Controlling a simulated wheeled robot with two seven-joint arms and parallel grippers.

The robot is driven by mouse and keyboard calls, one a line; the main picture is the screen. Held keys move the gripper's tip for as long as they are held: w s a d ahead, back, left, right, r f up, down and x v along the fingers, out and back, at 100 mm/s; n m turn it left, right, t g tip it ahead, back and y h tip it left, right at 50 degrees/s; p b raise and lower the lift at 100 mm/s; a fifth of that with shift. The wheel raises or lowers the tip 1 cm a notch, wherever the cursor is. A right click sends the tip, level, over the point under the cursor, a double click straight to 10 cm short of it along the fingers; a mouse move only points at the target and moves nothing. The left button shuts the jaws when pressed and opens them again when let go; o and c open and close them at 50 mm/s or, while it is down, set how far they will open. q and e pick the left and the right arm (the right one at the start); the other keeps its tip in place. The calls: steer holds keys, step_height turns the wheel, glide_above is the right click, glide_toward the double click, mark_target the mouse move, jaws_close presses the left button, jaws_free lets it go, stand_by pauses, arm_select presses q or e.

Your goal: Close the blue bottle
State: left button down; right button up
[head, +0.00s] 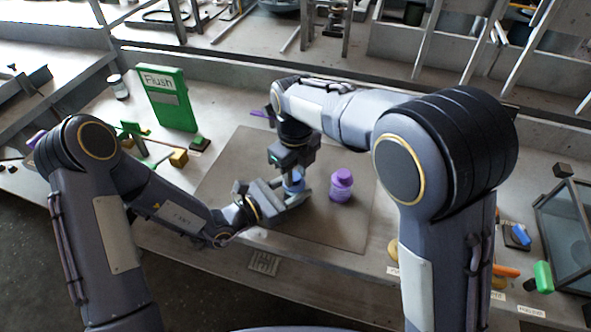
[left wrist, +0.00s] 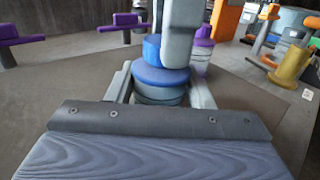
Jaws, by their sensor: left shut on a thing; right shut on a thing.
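The blue bottle (head: 293,187) stands upright on the brown mat (head: 350,215), mostly hidden by my grippers in the head view. In the left wrist view its pale body (left wrist: 158,95) is between the fingers of my left gripper (left wrist: 160,92), which is shut on it from the side. A blue cap (left wrist: 163,75) with a raised knob (left wrist: 152,48) sits on the bottle's top. My right gripper (head: 294,170) comes from above and is shut on the cap's knob; a finger of it hides part of the cap. I cannot tell whether the cap is fully tightened.
A purple bottle (head: 341,187) stands on the mat just right of the blue one. A green "Flush" board (head: 167,98) and a yellow block (head: 179,158) are to the left. A glass-sided case (head: 570,240) stands at the far right.

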steer(key=m, duration=0.2)
steer(key=shift+s+a+f+m, duration=0.1)
steer(key=shift+s+f+m, duration=0.05)
steer(key=shift+m, duration=0.15)
steer(key=m, duration=0.3)
steer(key=shift+s+f, duration=0.1)
steer(key=shift+f, duration=0.25)
steer(key=shift+r+m, duration=0.15)
steer(key=shift+m, duration=0.55)
steer(key=shift+r, duration=0.25)
steer(key=o, duration=0.9)
steer(key=shift+o, duration=0.2)
steer(key=shift+r, duration=0.1)
steer(key=shift+w+r, duration=0.2)
steer(key=shift+r, duration=2.05)
